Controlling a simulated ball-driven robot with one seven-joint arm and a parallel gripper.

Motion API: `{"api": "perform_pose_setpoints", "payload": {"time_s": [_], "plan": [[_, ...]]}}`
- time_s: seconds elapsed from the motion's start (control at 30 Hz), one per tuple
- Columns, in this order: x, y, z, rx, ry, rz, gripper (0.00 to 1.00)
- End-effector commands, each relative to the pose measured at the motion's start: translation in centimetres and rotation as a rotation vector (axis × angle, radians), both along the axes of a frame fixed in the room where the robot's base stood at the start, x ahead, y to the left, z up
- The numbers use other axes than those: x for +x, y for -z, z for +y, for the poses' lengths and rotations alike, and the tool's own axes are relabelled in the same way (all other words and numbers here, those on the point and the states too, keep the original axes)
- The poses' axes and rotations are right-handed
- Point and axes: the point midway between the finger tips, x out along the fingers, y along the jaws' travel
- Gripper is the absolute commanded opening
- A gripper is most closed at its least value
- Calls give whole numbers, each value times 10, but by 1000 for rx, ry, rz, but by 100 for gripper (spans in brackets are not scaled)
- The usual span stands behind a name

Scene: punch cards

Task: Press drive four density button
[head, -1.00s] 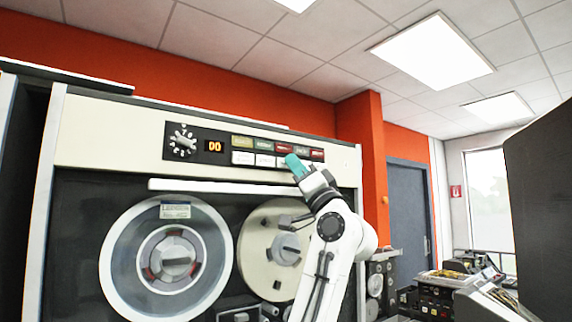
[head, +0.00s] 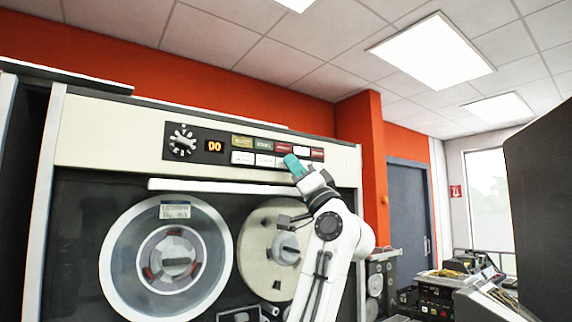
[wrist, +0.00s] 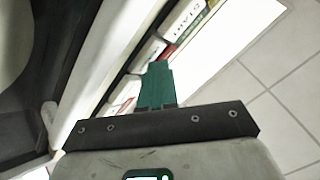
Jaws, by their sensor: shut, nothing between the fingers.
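The tape drive (head: 110,138) fills the left of the head view, with a dark control strip on its pale upper panel. The strip has a dial (head: 182,142), an orange "00" display (head: 215,146) and two rows of buttons. The top row has olive, green and red buttons and one bright white button (head: 301,151). The lower row has white buttons (head: 243,158). I cannot read which is density. My gripper (head: 291,161) is shut and empty, its teal fingertips over the lower row's right part. In the wrist view, the fingertips (wrist: 157,72) overlap the button strip; contact is unclear.
Two tape reels, a left one (head: 125,262) and a right one (head: 252,255), sit below the strip. A white ledge (head: 200,186) runs just under the strip. A dark cabinet (head: 545,190) stands at far right. Desk equipment (head: 440,300) is at lower right.

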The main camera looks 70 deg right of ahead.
Motion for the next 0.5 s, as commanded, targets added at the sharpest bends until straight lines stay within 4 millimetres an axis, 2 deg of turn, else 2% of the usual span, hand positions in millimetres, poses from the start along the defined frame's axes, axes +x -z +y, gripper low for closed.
{"api": "perform_pose_setpoints", "payload": {"time_s": [0.3, 0.5], "plan": [[-13, 1, 8, -1, 0, 0, 0], [-14, 1, 9, 0, 0, 1, 0]]}}
